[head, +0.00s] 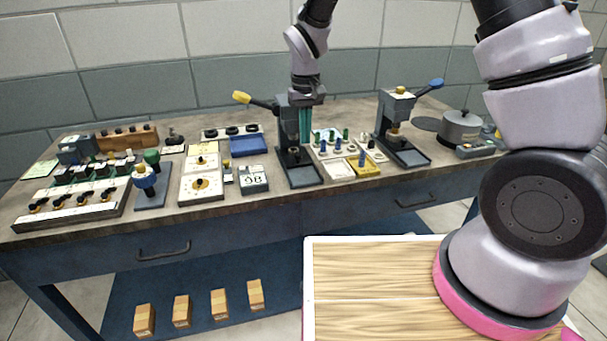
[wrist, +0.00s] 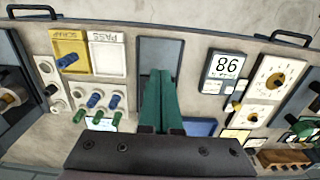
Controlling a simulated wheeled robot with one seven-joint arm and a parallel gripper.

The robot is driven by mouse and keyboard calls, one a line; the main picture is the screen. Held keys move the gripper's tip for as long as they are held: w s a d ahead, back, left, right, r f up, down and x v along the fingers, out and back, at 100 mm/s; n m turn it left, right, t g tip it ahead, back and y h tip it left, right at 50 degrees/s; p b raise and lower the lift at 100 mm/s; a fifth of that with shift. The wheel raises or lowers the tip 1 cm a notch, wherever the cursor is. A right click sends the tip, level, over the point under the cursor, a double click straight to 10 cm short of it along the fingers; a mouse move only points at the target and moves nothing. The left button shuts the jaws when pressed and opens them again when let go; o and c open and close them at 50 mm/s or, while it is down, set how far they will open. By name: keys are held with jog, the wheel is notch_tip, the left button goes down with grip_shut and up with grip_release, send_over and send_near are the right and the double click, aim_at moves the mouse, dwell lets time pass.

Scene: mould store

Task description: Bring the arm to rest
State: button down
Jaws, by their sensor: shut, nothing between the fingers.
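My arm (head: 525,120) reaches up from the right and comes down over the workbench (head: 225,222). My gripper (head: 305,140) points down among the bench items, beside the left lever press (head: 289,130). Its green fingers are shut with nothing between them. In the wrist view the gripper (wrist: 160,78) shows in front of a dark grey plate (wrist: 160,54). I cannot tell whether the fingertips touch anything.
A right lever press (head: 396,115) and a metal pot (head: 460,128) stand further right.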

jog(key=s+d+r+m+t+y, duration=0.1)
jog(key=s+d+r+m, duration=0.1)
jog(key=d+r, duration=0.55)
jog(key=s+d+r+m+t+y, duration=0.1)
jog(key=d+r, duration=0.4)
jog(key=r, duration=0.6)
jog(key=s+d+r+m+t, duration=0.2)
jog(key=s+d+r, duration=0.3)
jog(key=s+d, duration=0.1)
jog(key=s+d+r+m+t, duration=0.2)
jog(key=s+d+r, duration=0.3)
jog(key=s, duration=0.4)
jog(key=shift+d+t, duration=0.45)
jog(key=shift+t, duration=0.15)
